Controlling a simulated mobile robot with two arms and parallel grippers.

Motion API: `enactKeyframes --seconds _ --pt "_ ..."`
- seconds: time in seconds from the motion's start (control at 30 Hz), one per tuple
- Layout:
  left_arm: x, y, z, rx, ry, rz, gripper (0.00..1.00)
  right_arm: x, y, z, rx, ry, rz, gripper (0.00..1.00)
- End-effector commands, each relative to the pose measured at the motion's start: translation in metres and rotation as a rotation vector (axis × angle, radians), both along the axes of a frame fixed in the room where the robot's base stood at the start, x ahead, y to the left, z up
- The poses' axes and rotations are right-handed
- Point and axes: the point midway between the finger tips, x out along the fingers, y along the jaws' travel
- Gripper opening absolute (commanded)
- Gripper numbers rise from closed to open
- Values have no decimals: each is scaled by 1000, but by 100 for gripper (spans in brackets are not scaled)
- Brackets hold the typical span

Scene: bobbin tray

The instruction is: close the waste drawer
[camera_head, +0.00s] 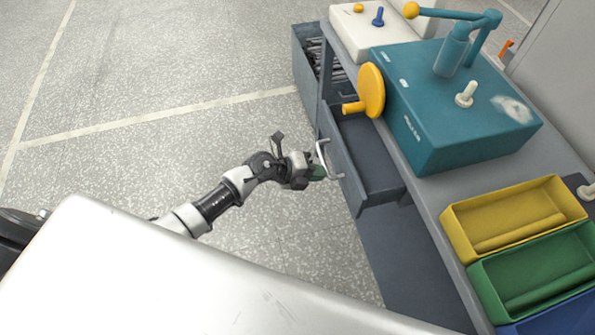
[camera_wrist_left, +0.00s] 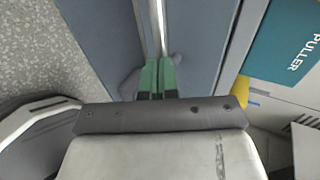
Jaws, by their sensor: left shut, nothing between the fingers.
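A grey-blue drawer (camera_head: 352,178) stands pulled out of the bench below the teal machine; its inside looks empty where I can see it. Its front carries a pale bar handle (camera_head: 322,155). My left gripper (camera_head: 318,172) is at this front, close beside the handle. In the left wrist view, its green fingertips (camera_wrist_left: 158,78) are together and shut, with the bright handle bar (camera_wrist_left: 151,25) just beyond them. I cannot tell whether they touch it. A second open drawer (camera_head: 304,77), holding dark rods, is farther back. No label shows which is the waste drawer. My right gripper is not in view.
The teal machine (camera_head: 432,115) with a yellow handwheel (camera_head: 371,90) sits on the bench top. Yellow (camera_head: 460,232) and green (camera_head: 490,280) trays stand at the near right. Open speckled floor (camera_head: 150,70) lies left of the drawers.

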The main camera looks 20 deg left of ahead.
Motion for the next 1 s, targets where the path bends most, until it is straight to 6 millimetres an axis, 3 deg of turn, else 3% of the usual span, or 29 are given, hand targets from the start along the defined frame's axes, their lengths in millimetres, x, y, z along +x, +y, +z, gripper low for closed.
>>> enactKeyframes --seconds 0.2,0.4,0.63,1.0 --pt "36 -52 1 -1 -1 0 0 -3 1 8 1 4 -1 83" --pt "57 -84 -1 0 0 0 0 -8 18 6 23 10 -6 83" --pt "67 -100 -1 0 1 0 0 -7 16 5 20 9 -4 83" --pt "69 -103 0 -2 -2 0 0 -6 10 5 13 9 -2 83"
